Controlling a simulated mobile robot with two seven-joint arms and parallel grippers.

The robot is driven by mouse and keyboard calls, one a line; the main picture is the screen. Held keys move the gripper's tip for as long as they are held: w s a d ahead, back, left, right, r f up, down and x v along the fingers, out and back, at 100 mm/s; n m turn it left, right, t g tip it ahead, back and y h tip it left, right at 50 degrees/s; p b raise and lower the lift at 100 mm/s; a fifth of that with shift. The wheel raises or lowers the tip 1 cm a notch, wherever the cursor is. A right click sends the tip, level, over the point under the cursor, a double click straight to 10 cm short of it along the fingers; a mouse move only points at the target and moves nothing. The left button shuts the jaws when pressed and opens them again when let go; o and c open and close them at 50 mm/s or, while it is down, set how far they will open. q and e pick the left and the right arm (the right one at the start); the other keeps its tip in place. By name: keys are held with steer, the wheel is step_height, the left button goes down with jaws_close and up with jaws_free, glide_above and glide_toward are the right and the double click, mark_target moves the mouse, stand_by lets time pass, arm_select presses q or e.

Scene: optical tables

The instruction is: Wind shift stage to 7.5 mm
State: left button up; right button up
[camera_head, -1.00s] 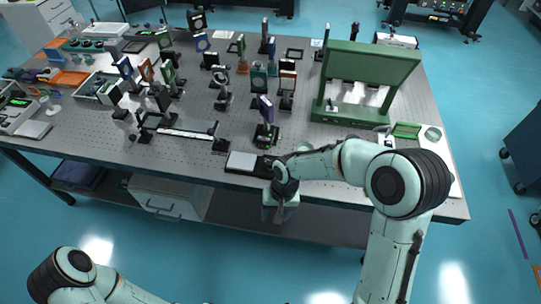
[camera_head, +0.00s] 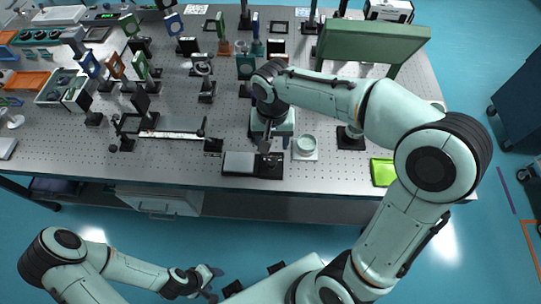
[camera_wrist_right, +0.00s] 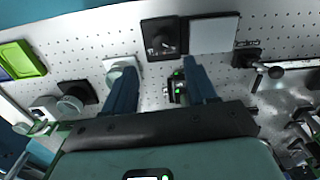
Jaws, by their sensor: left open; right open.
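I cannot tell for certain which thing is the shift stage. A small black device with green lights (camera_wrist_right: 177,88) shows between the fingers of my right gripper (camera_wrist_right: 160,80) in the right wrist view; contact is not visible. My right gripper (camera_head: 272,142) is open above the table in the head view, and its arm hides the device there. A black block with a round knob (camera_wrist_right: 160,38), beside a pale grey plate (camera_wrist_right: 213,34), sits near the table's front edge. My left gripper (camera_head: 212,284) is open and empty, low in front of the table.
A white disc on a square base (camera_head: 306,146) stands right of my right gripper. A green tray (camera_head: 382,172) lies at the front right. A large green frame (camera_head: 372,42) stands behind my right arm. Several mounted optics crowd the left and back.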

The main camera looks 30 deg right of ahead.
mark_target(272, 161)
step_height(272, 161, down, 10)
steer(key=shift+w+f+b, duration=0.1)
steer(key=shift+b, duration=0.25)
steer(key=c, duration=1.1)
